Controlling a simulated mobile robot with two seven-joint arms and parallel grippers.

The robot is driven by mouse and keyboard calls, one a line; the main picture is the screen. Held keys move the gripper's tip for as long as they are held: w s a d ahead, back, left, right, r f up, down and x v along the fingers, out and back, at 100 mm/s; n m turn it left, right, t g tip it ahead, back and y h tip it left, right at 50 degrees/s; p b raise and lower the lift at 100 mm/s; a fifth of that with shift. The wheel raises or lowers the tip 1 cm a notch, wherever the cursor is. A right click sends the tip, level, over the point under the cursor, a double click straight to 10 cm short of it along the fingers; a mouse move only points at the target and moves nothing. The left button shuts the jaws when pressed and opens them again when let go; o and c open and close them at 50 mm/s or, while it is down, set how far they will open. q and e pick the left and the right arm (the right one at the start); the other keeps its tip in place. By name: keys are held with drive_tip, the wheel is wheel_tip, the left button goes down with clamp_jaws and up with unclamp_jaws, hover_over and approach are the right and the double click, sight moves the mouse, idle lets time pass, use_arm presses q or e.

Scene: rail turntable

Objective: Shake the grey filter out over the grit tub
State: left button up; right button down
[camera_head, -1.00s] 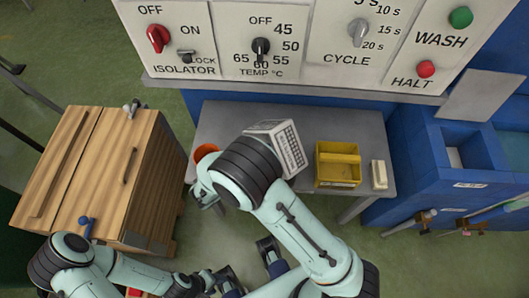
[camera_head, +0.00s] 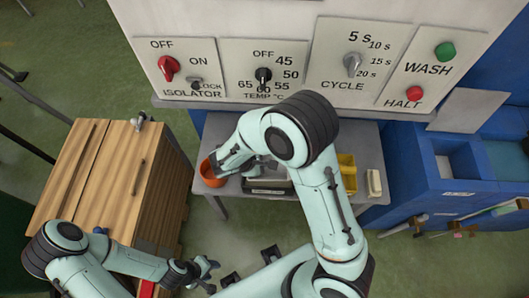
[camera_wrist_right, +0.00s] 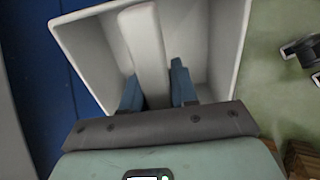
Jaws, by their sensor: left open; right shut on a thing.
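The grey filter (camera_wrist_right: 215,40) is an open, box-shaped basket with a bar handle (camera_wrist_right: 147,45) across it. My right gripper (camera_wrist_right: 157,85) has its blue fingers on both sides of this handle and is shut on it. In the head view my right arm hides most of the filter. A dark tub with a pale label (camera_head: 266,189) shows below my right wrist, at the table's front edge; it may be the grit tub. Whether the filter touches it is hidden. My left gripper (camera_head: 206,275) is open and empty, low at the left, away from the table.
An orange pot (camera_head: 210,172) stands left on the grey table, a yellow bin (camera_head: 347,174) and a pale block (camera_head: 374,183) to the right. A wooden cabinet (camera_head: 105,190) is at the left. The control panel (camera_head: 290,50) rises behind the table.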

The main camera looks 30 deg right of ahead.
drive_tip(key=y+p, duration=0.1)
drive_tip(key=y, duration=0.1)
drive_tip(key=d+g+y+p, duration=0.1)
drive_tip(key=y+p, duration=0.1)
drive_tip(key=r+y+p, duration=0.1)
drive_tip(key=shift+w+d+y, duration=0.35)
drive_tip(key=shift+w+y, duration=0.05)
drive_tip(key=shift+g+y+p, duration=0.3)
drive_tip(key=shift+y+p, duration=0.1)
drive_tip(key=shift+d+f+y, duration=0.15)
drive_tip(key=shift+y, duration=0.35)
drive_tip(key=shift+s, duration=0.2)
use_arm(q)
drive_tip(key=w+r, duration=0.6)
drive_tip(key=shift+w+r+t, duration=0.2)
drive_tip(key=shift+r+t, duration=0.2)
drive_tip(key=shift+w, duration=0.1)
use_arm(e)
drive_tip(key=shift+w, duration=0.15)
